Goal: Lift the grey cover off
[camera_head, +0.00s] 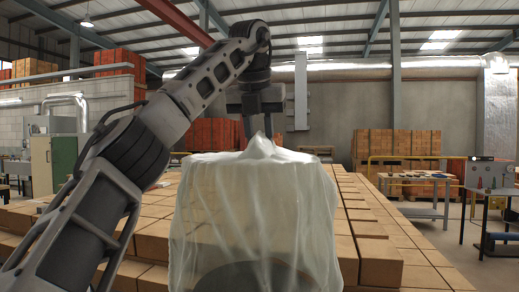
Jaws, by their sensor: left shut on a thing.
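The grey cover (255,205) is a thin, pale, see-through sheet in the middle of the camera_head view. It drapes over a rounded, flat-topped shape and hangs down in folds on its sides. Its top is pinched up into a small peak. My left gripper (258,134) comes down from above and is shut on that peak. The arm reaches in from the lower left. What lies under the cover shows only faintly, with a dark curved shape near the bottom. My right gripper is not in view.
Tan bricks (375,258) lie in stepped rows behind and on both sides of the cover. Stacked bricks (398,143) stand by the back wall. The air above the cover's right side is clear.

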